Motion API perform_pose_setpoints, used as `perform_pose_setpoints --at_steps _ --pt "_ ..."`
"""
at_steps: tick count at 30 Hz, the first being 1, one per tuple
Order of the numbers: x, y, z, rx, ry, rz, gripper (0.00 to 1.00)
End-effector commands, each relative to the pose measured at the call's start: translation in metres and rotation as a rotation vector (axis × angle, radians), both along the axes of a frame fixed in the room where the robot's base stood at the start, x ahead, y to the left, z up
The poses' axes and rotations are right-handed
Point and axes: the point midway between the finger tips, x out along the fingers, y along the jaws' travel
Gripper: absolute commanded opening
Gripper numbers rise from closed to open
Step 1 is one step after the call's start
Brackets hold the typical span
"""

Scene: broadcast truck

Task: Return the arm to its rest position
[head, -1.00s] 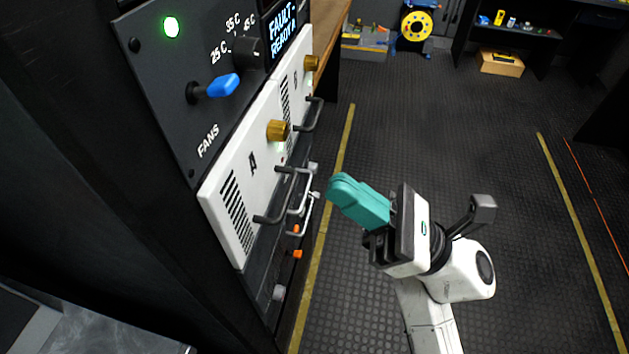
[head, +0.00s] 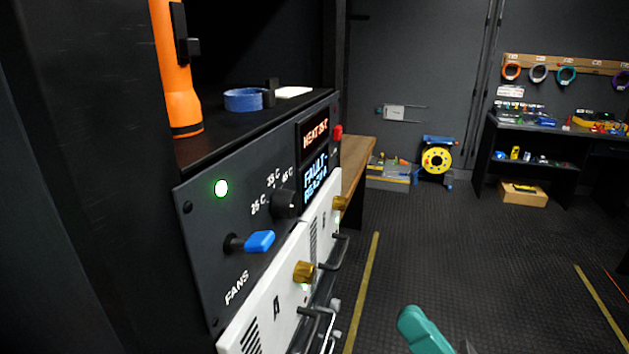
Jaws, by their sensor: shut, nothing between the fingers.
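The rack's fan panel (head: 217,253) has a blue lever (head: 259,242). White modules (head: 262,322) with brass knobs and protruding handles are below. An orange flashlight (head: 178,80) and blue tape roll (head: 243,99) are on top. The dark floor (head: 480,260) at right is clear.

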Motion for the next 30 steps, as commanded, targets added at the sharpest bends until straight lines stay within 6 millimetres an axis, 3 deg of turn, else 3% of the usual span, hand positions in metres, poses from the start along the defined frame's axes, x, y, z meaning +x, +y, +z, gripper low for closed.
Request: perform_pose_setpoints --at_steps 5,8,12,16,23,30 --pt "0.034 -0.063 -0.018 0.313 0.332 -0.108 0.00" --pt "0.047 -0.098 -0.040 0.510 0.513 -0.161 0.00" --pt "0.055 -0.142 -0.083 0.795 0.751 -0.234 0.00" --pt "0.049 -0.173 -0.133 1.073 0.960 -0.307 0.00" --pt "0.006 -0.201 -0.231 1.572 1.292 -0.473 0.00" --pt "-0.079 -0.191 -0.318 2.068 1.570 -0.752 0.00"
